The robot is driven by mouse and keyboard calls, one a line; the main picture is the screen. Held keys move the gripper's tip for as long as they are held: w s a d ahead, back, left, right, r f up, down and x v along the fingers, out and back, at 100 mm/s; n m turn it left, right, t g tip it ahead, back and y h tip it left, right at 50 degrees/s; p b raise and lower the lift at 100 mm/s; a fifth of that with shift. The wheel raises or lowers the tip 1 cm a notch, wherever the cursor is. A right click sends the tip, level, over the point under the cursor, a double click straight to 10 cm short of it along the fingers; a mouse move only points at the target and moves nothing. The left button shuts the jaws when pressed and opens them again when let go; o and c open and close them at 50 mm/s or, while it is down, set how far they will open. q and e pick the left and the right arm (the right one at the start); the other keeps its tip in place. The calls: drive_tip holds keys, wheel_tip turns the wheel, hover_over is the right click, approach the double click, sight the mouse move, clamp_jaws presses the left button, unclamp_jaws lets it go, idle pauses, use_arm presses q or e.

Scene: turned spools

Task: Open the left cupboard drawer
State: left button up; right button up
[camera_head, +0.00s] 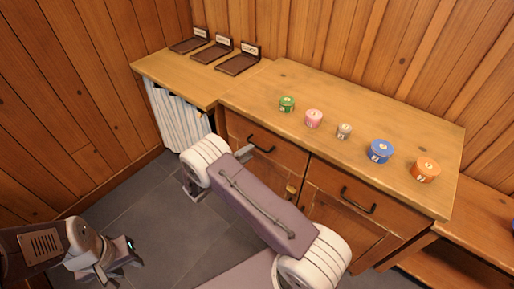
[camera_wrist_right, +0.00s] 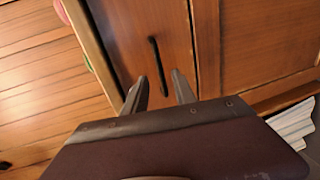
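The cupboard's left drawer (camera_head: 288,154) is a wooden front under the worktop and looks shut. Its dark bar handle (camera_head: 260,145) shows in the head view just beyond my right gripper (camera_head: 245,152). In the right wrist view the handle (camera_wrist_right: 158,65) lies ahead of the open right gripper (camera_wrist_right: 158,90), roughly in line with the gap between its two fingers. The gap is empty and the fingers do not clasp the handle. My left gripper (camera_head: 122,246) is low at the left over the floor, away from the cupboard. Its finger opening is unclear.
Several spools, including a green (camera_head: 287,104), a blue (camera_head: 380,151) and an orange one (camera_head: 425,170), stand on the worktop (camera_head: 330,98). Dark labelled stands (camera_head: 238,63) sit on the lower counter at left. The right drawer handle (camera_head: 358,201) is nearby. Floor at left (camera_head: 150,205) is clear.

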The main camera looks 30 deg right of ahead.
sight(258, 146)
drive_tip(key=x, duration=0.6)
drive_tip(key=shift+d, duration=0.3)
clamp_jaws()
drive_tip(key=shift+f, duration=0.1)
idle(0.9)
